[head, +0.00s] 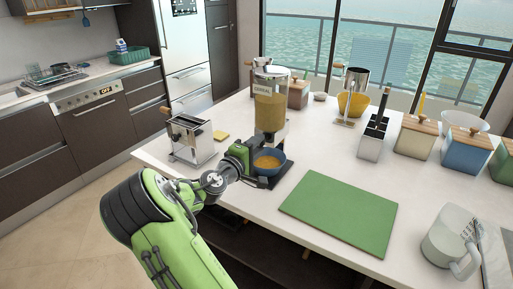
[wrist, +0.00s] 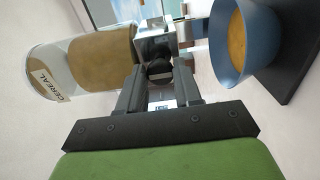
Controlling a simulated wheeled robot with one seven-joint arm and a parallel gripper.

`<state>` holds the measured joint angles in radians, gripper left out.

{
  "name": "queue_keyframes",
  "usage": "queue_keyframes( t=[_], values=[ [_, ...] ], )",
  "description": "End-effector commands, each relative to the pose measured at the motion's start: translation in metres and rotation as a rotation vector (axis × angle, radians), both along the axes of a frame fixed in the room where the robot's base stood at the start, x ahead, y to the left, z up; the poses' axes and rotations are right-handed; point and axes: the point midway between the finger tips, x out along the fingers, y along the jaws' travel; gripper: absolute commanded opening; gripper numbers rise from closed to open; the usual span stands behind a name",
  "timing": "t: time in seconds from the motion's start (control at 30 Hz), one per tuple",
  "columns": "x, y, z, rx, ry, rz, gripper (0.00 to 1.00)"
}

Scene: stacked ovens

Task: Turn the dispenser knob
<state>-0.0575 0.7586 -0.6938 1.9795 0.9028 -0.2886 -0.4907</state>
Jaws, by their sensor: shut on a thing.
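The cereal dispenser (head: 270,105) stands on the white island, with a clear hopper labelled CEREAL that is partly filled. In the wrist view its hopper (wrist: 100,60) lies sideways at the left. The dark round dispenser knob (wrist: 158,69) sits between the fingertips of my gripper (wrist: 158,80), which is shut on it. In the head view my gripper (head: 240,158) hides the knob. A blue bowl (head: 273,171) with orange-brown contents stands on the dispenser's dark base below the spout; it also shows in the wrist view (wrist: 222,50).
A green board (head: 340,212) lies to the right. A kettle (head: 455,238), a utensil holder (head: 372,140) and several lidded canisters (head: 415,138) stand further right. The front left of the island is clear.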

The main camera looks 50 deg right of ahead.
Motion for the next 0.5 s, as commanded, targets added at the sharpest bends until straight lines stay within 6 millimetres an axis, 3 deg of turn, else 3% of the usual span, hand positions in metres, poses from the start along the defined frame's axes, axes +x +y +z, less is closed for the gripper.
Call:
queue_keyframes(
  t=[0.27,0.3,0.4,0.5],
  values=[
    [0.0000,0.0004,-0.0020,0.006,0.003,0.000,0.03],
    [0.0000,0.0004,-0.0019,0.006,0.003,-0.001,0.40],
    [0.0000,0.0003,-0.0015,0.004,0.002,0.000,0.55],
    [0.0000,0.0002,-0.0011,0.003,0.002,0.000,0.57]
  ],
)
